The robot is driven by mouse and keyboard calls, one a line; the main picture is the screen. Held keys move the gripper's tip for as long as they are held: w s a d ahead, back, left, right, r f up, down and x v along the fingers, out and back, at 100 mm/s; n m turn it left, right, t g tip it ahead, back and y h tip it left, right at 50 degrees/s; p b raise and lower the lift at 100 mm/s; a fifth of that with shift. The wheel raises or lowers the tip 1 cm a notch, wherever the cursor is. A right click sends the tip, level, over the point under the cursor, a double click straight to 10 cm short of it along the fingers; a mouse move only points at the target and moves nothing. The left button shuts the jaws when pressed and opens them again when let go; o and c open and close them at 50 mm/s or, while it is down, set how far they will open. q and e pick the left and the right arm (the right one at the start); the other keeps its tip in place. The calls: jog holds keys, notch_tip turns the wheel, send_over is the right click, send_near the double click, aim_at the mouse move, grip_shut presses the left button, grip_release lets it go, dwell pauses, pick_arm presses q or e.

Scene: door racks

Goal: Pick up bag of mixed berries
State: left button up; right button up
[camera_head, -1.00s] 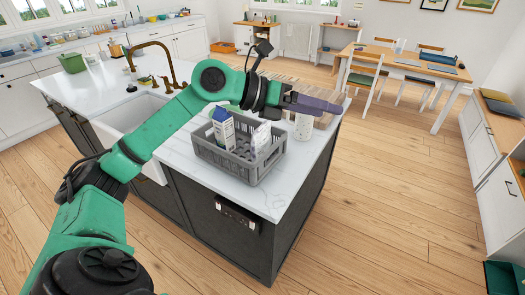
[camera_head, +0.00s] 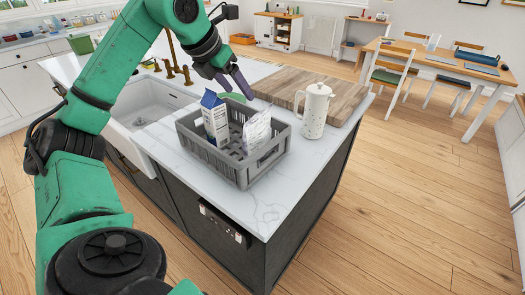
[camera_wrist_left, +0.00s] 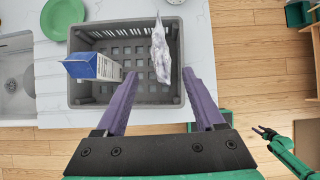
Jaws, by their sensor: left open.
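A pale, crinkled plastic bag (camera_head: 257,131), which looks like the bag of mixed berries, stands upright in a grey crate (camera_head: 243,176) on the island counter. Its contents are hard to make out. In the left wrist view the bag (camera_wrist_left: 160,52) shows edge-on. My left gripper (camera_head: 237,84) is open and empty, above and behind the crate in the head view. In the left wrist view its purple fingers (camera_wrist_left: 159,75) sit either side of the bag's line, apart from it. My right gripper (camera_wrist_left: 264,132) shows small at the right, away from the crate.
A blue and white carton (camera_head: 214,119) stands in the crate beside the bag. A white speckled pitcher (camera_head: 315,111) and a wooden board (camera_head: 340,88) are to the right. A green plate (camera_wrist_left: 62,17) and a sink (camera_head: 140,106) lie left. The counter's front right corner is clear.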

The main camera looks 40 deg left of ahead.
aim_at(258, 117)
pick_arm(q)
jog(key=x, duration=0.4)
jog(key=shift+s+d, duration=0.1)
jog(key=p+x, duration=0.3)
jog(key=x, duration=0.7)
jog(key=shift+w+f, duration=0.2)
jog(key=shift+w, duration=0.1)
jog(key=shift+s, duration=0.1)
grip_shut()
pick_arm(e)
jog(key=shift+s+d+r, duration=0.2)
jog(key=shift+s+r, duration=0.05)
jog(key=shift+r, duration=0.4)
jog(key=shift+s+d+r, duration=0.15)
jog(key=shift+s+r, duration=0.05)
jog(key=shift+r, duration=0.4)
pick_arm(q)
jog(key=shift+r, duration=0.15)
pick_arm(e)
jog(key=shift+a, duration=0.15)
